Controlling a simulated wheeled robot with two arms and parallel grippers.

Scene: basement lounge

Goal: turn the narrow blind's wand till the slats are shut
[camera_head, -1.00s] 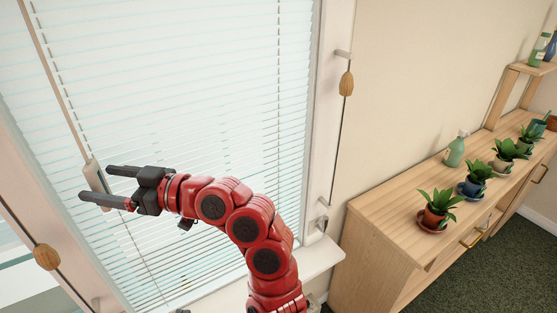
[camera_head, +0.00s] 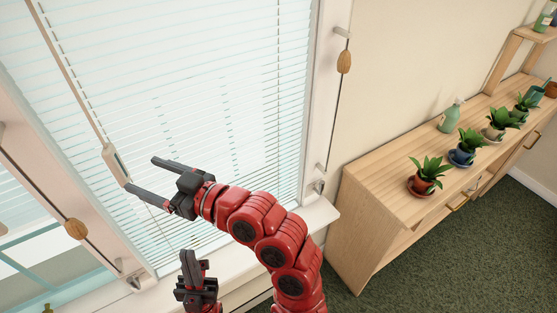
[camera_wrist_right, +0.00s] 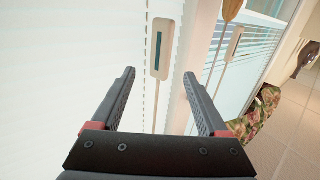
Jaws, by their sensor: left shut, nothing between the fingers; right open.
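The blind (camera_head: 200,70) in front of me has pale slats with thin teal gaps between them. Its wand hangs along the left side and carries a white handle (camera_head: 116,163). The right wrist view shows this handle (camera_wrist_right: 163,48) with a dark teal slot, beyond my fingers, and a thin rod below it running down between them. My right gripper (camera_head: 141,174) is open, its lower fingertip close to the handle's lower end; I cannot tell if they touch. My left gripper (camera_head: 188,256) is shut and empty, low in front of the window sill.
Cords with wooden tassels (camera_head: 344,62) hang on both sides of the blind. Another window with a second handle (camera_wrist_right: 236,42) lies beyond the left frame. A wooden cabinet (camera_head: 375,205) with potted plants and a bottle (camera_head: 449,118) stands at the right.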

